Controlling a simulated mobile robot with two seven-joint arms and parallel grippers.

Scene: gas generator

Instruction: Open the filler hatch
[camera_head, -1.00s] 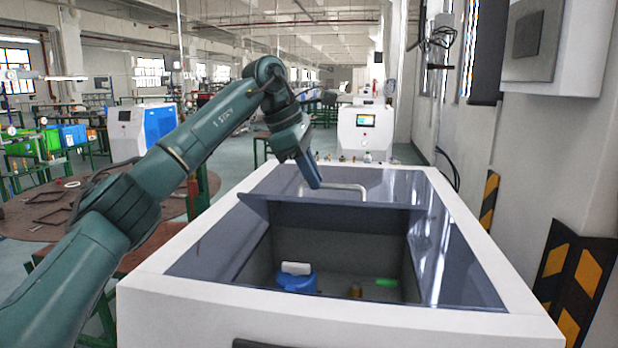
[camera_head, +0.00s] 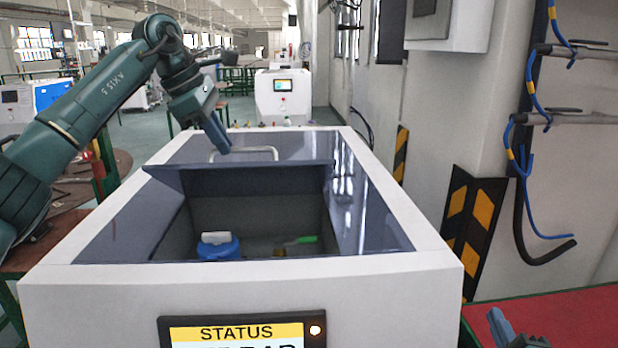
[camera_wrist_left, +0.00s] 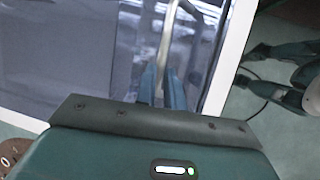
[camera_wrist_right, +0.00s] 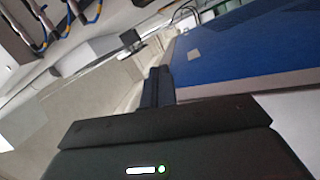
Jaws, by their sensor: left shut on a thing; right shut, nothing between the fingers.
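The filler hatch (camera_head: 300,178) is a dark tinted panel on top of the white generator (camera_head: 95,285). It stands open, with a dark recess in front of its near edge. Its silver bar handle (camera_head: 262,150) runs across behind that edge. My left gripper (camera_head: 225,149) is shut on the left part of the handle; the left wrist view shows the fingers (camera_wrist_left: 163,80) on the bar (camera_wrist_left: 168,35). My right gripper (camera_head: 500,318) is at the lower right of the head view, mostly out of frame, shut and empty; its fingers (camera_wrist_right: 158,82) show in the right wrist view.
Inside the recess are a blue cap (camera_head: 218,248) with a white top and a green-handled item (camera_head: 302,240). A status screen (camera_head: 240,333) is on the front face. A red table (camera_head: 560,315) and a wall with blue hoses (camera_head: 530,130) stand at right.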

